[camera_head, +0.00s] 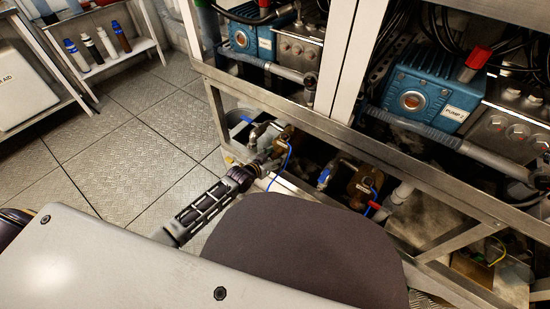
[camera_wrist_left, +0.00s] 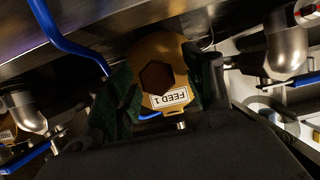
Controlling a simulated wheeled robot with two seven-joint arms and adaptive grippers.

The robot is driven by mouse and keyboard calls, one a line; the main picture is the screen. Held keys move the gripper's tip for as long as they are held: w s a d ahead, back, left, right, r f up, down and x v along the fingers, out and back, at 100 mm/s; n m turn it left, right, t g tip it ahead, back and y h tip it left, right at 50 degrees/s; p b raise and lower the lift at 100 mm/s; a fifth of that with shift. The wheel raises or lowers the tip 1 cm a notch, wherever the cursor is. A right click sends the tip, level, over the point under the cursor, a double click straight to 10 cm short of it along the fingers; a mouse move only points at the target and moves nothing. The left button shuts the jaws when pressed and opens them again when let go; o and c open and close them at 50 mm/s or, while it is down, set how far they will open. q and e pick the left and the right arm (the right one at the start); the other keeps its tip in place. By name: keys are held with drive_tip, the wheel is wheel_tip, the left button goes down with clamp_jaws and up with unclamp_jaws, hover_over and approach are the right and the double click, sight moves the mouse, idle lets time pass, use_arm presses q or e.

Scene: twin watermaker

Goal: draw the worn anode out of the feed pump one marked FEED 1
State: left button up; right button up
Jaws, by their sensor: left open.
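The feed pump one (camera_wrist_left: 181,58) shows as a brass-coloured housing in the left wrist view, its white FEED 1 label (camera_wrist_left: 168,98) upside down. A dark hexagon (camera_wrist_left: 157,77) sits in its face; I cannot tell whether it is the worn anode's head or an opening. In the head view the pump (camera_head: 286,134) is low in the frame at the centre. My left gripper (camera_head: 264,163) is right in front of it. In the wrist view the open left gripper (camera_wrist_left: 164,88) has dark green fingers on both sides of the housing; contact is unclear. My right gripper is not seen.
A second brass pump (camera_head: 366,182) with a red lever stands to the right in the same bay. A metal frame rail (camera_head: 330,128) runs above both. A blue hose (camera_wrist_left: 66,38) passes near the gripper. The floor (camera_head: 125,150) at left is clear.

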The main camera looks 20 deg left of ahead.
sight(273, 159)
use_arm(q)
clamp_jaws()
idle(0.7)
drive_tip(key=shift+s+a+p, duration=0.1)
drive_tip(key=shift+s+p, duration=0.2)
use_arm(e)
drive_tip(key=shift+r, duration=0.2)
use_arm(q)
drive_tip(key=shift+s+a+p, duration=0.25)
drive_tip(key=shift+s+p, duration=0.25)
drive_tip(key=shift+s, duration=0.1)
drive_tip(key=shift+s+a+p, duration=0.2)
drive_tip(key=shift+s+p, duration=0.25)
drive_tip(key=shift+s, duration=0.15)
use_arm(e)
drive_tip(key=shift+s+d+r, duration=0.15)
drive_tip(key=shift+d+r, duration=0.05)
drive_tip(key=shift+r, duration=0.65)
use_arm(q)
drive_tip(key=shift+s+a, duration=0.15)
drive_tip(key=shift+s, duration=0.2)
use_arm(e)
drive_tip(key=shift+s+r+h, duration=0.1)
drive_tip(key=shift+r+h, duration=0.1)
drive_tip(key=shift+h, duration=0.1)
